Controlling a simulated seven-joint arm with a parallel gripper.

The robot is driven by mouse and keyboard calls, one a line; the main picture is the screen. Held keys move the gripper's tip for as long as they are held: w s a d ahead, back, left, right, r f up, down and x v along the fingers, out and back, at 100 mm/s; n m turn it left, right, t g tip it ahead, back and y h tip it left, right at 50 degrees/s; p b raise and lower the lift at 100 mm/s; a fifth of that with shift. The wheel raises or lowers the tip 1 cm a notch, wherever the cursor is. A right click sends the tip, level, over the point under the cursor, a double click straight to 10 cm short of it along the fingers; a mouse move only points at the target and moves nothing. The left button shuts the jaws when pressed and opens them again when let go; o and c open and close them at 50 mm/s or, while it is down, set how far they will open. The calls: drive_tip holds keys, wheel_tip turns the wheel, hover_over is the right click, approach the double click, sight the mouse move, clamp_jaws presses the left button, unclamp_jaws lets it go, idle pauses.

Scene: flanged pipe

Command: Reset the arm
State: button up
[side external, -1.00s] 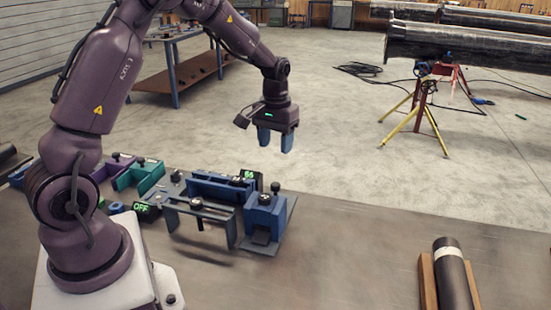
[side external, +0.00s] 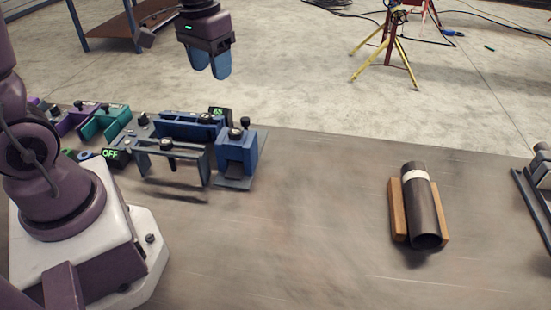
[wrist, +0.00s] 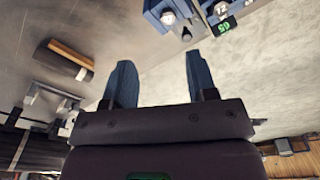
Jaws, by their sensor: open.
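My gripper (side external: 207,65) hangs in the air beyond the back edge of the table in the side external view. Its two blue fingers point down. In the wrist view the gripper (wrist: 160,84) shows its two fingers spread apart with nothing between them, so it is open and empty. My arm's middle links run out of the top of the side external view.
A blue clamp fixture (side external: 238,155) stands on the table (side external: 310,230) below my gripper. Teal (side external: 105,124) and purple (side external: 78,120) blocks stand left of it. A dark pipe (side external: 424,215) with a white band lies in a wooden cradle (side external: 397,210). The table's middle is clear.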

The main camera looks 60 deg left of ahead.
drive_tip(key=s+d+r+m+t, duration=0.3)
drive_tip(key=s+d+r, duration=0.4)
drive_tip(key=s, duration=0.4)
drive_tip(key=shift+d+r+t, duration=0.2)
drive_tip(key=shift+r+t, duration=0.15)
drive_tip(key=shift+t, duration=0.55)
